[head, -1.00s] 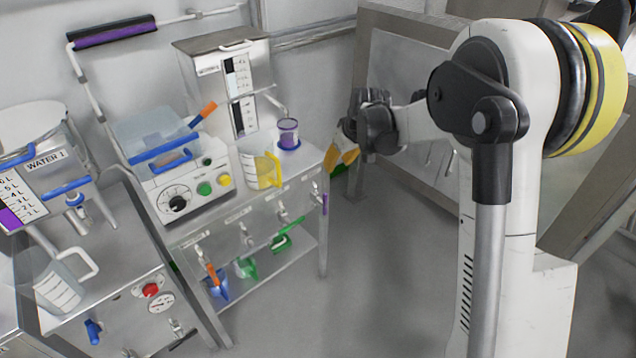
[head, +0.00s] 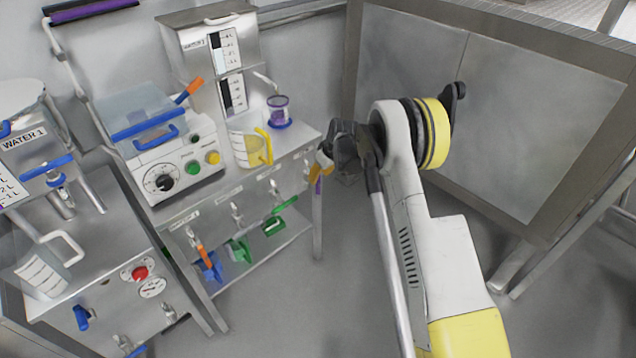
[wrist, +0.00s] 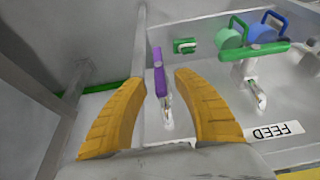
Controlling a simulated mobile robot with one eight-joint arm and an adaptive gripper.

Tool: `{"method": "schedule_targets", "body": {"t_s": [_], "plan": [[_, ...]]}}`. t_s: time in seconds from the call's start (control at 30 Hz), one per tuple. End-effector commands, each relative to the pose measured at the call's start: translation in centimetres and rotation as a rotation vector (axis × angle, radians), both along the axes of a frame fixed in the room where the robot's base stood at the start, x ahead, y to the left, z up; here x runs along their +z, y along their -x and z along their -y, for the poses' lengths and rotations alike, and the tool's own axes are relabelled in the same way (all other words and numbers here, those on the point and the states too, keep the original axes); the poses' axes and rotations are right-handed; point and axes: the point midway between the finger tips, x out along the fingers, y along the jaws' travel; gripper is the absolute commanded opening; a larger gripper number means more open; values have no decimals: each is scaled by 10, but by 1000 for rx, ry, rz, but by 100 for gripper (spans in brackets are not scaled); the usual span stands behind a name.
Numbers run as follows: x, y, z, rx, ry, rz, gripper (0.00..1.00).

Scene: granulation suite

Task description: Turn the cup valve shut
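A valve with a purple handle (wrist: 158,72) shows in the wrist view, between my fingertips in the picture. Its label is not readable, so I cannot tell whether it is the cup valve. The handle runs nearly along the picture's vertical, in line with its metal spout (wrist: 167,108). My gripper (wrist: 157,80) is open with its yellow fingers on either side; contact is not visible. In the head view my gripper (head: 322,165) is at the right end of the metal bench (head: 235,190), and the purple handle (head: 318,187) is partly hidden behind it. A cup with purple contents (head: 279,112) stands on top.
A valve with a green handle (wrist: 255,52) is beside it, near a FEED label (wrist: 273,131). Green and blue cups (wrist: 262,30) are beyond. A yellow-handled jug (head: 252,148) stands on the bench. A grey panel (head: 490,110) is at right; floor between is clear.

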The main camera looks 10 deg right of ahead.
Motion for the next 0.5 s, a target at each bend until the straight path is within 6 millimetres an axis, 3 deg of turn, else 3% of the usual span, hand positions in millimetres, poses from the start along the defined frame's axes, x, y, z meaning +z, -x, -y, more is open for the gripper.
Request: {"method": "schedule_targets", "body": {"t_s": [0.13,0.47,0.5], "plan": [[-16,-5,-3,0,0,0,36],[-18,-7,-4,0,0,0,36],[-18,-7,-4,0,0,0,32]]}}
